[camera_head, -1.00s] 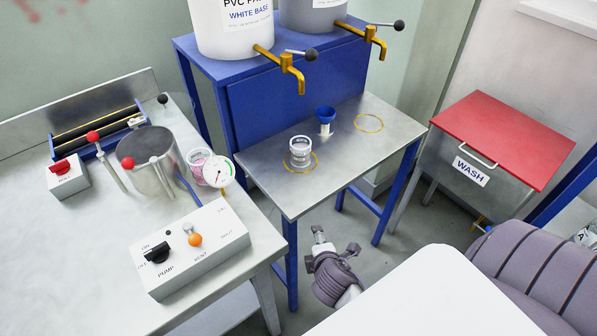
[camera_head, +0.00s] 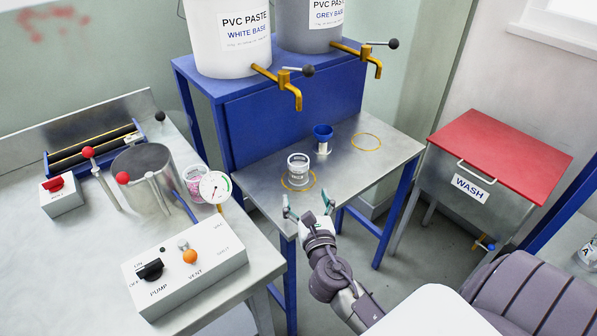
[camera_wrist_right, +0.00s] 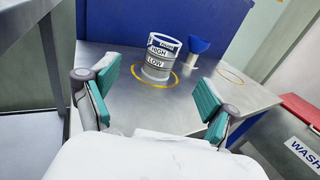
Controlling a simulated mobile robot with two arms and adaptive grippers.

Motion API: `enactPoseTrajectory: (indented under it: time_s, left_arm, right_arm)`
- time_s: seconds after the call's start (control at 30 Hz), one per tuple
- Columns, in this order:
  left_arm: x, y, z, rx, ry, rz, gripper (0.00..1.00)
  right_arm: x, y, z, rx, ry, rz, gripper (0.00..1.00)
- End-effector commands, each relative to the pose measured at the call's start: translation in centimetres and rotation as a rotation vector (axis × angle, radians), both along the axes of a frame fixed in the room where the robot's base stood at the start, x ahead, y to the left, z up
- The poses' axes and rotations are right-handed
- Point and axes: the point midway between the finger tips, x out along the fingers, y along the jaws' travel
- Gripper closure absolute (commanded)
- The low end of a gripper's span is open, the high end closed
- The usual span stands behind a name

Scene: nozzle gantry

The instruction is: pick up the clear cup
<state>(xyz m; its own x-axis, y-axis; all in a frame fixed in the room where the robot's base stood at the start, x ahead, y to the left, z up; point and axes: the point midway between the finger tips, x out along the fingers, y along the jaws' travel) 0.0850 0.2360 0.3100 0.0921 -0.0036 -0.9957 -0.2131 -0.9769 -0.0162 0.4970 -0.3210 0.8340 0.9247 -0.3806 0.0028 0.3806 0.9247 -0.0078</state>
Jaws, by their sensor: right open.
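The clear cup (camera_head: 299,169) stands upright on the metal table, at the yellow ring nearer the front. In the right wrist view the cup (camera_wrist_right: 159,58) shows bands reading HIGH and LOW, and it stands ahead between the two fingers. My right gripper (camera_head: 308,206) is open and empty, in front of the cup and apart from it, near the table's front edge. Its teal finger pads also show wide apart in the right wrist view (camera_wrist_right: 155,103). My left gripper is not in view.
A blue funnel-like piece (camera_head: 322,135) stands just behind and right of the cup. Brass taps (camera_head: 292,88) hang from the paste buckets (camera_head: 228,35) above. A bench with a control box (camera_head: 185,268) lies left; a red-lidded wash bin (camera_head: 500,150) stands right.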

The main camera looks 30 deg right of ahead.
Motion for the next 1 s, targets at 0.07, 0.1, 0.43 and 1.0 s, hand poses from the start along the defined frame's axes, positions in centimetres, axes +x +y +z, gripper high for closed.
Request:
enactPoseTrajectory:
  time_s: [0.07, 0.1, 0.43, 1.0]
  left_arm:
    - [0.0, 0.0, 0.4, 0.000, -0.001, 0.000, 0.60]
    - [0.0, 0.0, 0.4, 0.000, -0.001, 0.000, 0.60]
    - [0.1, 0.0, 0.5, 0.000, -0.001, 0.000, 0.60]
    - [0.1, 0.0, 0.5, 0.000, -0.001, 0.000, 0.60]
  right_arm:
    - [1.6, -0.7, 0.4, 0.000, -0.004, -0.002, 0.14]
    - [2.4, -1.1, 0.2, 0.001, -0.003, -0.002, 0.14]
    - [6.4, -2.8, 0.1, 0.006, -0.001, -0.002, 0.14]
    - [11.1, -5.3, -0.1, 0.007, -0.001, -0.003, 0.14]
